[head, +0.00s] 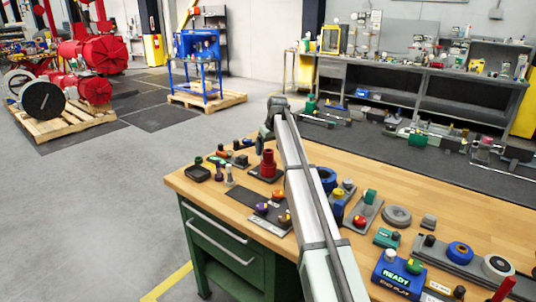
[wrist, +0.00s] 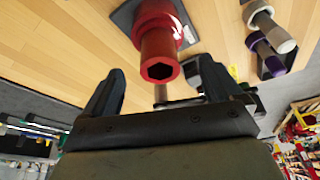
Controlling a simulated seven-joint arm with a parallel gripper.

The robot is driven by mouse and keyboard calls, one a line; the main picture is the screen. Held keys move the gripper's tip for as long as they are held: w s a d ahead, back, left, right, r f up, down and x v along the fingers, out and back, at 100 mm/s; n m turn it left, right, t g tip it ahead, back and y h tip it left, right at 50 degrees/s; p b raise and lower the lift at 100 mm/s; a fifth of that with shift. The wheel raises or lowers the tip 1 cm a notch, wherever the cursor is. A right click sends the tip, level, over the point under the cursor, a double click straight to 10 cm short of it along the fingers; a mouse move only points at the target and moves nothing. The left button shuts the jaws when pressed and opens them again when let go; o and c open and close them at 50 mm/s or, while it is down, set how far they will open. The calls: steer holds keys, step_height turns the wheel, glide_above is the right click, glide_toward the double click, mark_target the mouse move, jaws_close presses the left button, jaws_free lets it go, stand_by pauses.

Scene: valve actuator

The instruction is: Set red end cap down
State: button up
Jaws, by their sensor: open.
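The red end cap (head: 268,163) stands upright on a dark plate near the left part of the wooden workbench. In the wrist view the red end cap (wrist: 160,45) shows a wider body and a narrower neck with a hexagonal hole facing the camera. My gripper (head: 265,138) is just above it in the head view. In the wrist view my gripper (wrist: 160,80) is open, with one dark finger on each side of the cap's neck and visible gaps between. Whether a finger touches it cannot be told.
Grey and purple cylindrical parts (wrist: 268,45) stand beside the cap in the wrist view. A plate with purple and orange knobs (head: 270,210) lies in front of it. Bare wood (head: 405,178) shows farther right.

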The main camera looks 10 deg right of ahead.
steer(key=v, duration=0.9)
steer(key=shift+r, duration=0.35)
steer(key=shift+s+d, duration=0.1)
